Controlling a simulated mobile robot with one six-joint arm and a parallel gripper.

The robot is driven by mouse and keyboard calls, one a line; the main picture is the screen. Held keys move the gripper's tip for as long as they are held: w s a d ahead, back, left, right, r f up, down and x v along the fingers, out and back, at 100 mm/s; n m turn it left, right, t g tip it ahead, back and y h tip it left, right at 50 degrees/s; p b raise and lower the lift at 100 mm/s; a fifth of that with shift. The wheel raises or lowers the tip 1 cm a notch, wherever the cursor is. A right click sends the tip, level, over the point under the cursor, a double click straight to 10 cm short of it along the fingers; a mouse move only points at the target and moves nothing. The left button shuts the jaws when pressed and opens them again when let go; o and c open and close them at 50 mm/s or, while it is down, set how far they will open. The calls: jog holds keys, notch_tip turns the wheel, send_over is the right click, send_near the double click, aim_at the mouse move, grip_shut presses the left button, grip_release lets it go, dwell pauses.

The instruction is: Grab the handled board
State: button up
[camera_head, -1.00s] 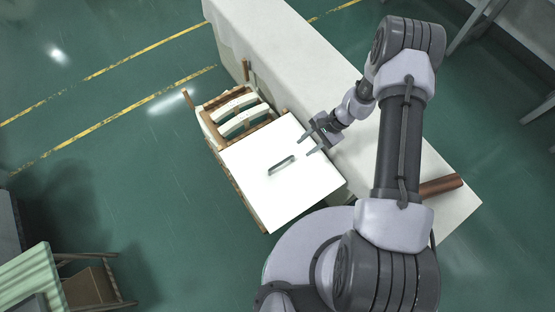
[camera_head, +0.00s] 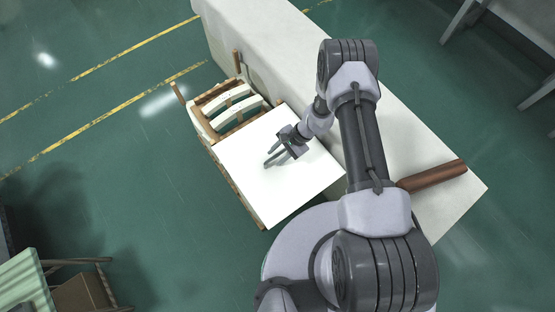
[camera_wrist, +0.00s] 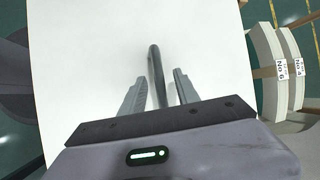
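The handled board is a white square panel (camera_head: 300,190) lying on top of a wooden rack beside the long table. It fills most of the wrist view (camera_wrist: 205,40). Its dark bar handle (camera_wrist: 155,65) stands up from the middle of the board. My gripper (camera_head: 276,158) is over the board's middle, and its fingers hide most of the handle in the head view. In the wrist view my gripper (camera_wrist: 158,82) is open, with one finger on each side of the handle and a gap on both sides. I cannot tell how far down the fingers reach.
The wooden rack (camera_head: 222,105) holds several white curved pieces, some with number labels in the wrist view (camera_wrist: 283,70). A long white table (camera_head: 270,50) runs along the rack's right, with a brown roller (camera_head: 432,176) on it. Green floor (camera_head: 130,150) is free at left.

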grip_shut()
dwell(1.3)
